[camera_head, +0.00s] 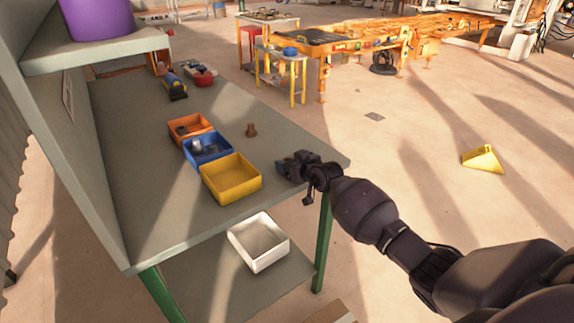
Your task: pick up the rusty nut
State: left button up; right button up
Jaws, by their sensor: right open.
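A small rusty-brown piece (251,130), which looks like the rusty nut, stands on the grey bench top (140,180), to the right of the orange bin. Its exact shape is too small to tell. My right gripper (285,165) is open at the bench's right edge, beside the yellow bin. It is nearer to me than the brown piece and to its right, clearly apart from it. Its fingertips are dark and small in the view. My left gripper is out of view.
Orange (190,124), blue (207,149) and yellow (231,188) bins stand in a row on the bench; the blue one holds parts, the yellow looks empty. A white bin (259,249) is on the lower shelf. A purple container (97,18) sits on the upper shelf.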

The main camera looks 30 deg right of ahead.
jog(key=c, duration=1.1)
jog(key=shift+o, duration=0.2)
jog(key=shift+r, duration=0.1)
jog(key=shift+r, duration=0.25)
notch_tip(320, 180, up, 19)
jog(key=p, duration=0.3)
jog(key=shift+r, duration=0.2)
